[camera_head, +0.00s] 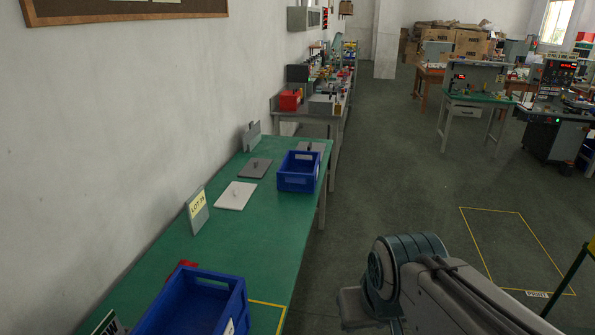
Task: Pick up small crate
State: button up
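Two blue crates stand on the long green-topped table (262,225) along the left wall. One blue crate (296,184) is farther off, near the table's right edge, upright and open-topped; it looks like the smaller one, though distance adds to that. The other blue crate (238,308) is close by at the bottom of the view, cut off by the frame, with a small white label on it. My arm reaches in from the lower right, over the floor beside the table. My gripper is not in view.
A white plate (236,196), grey plates (254,168) and a "LOT 39" sign (197,211) lie or stand near the wall side. A red item (184,266) sits behind the near crate. Floor right of the table is open, with a yellow-marked rectangle (520,250).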

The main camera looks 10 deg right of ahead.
aim_at(293, 174)
jog(key=z, duration=0.85)
jog(key=i, duration=2.95)
jog(key=u, duration=1.5)
jog(key=i, duration=0.75)
jog(key=u, duration=0.55)
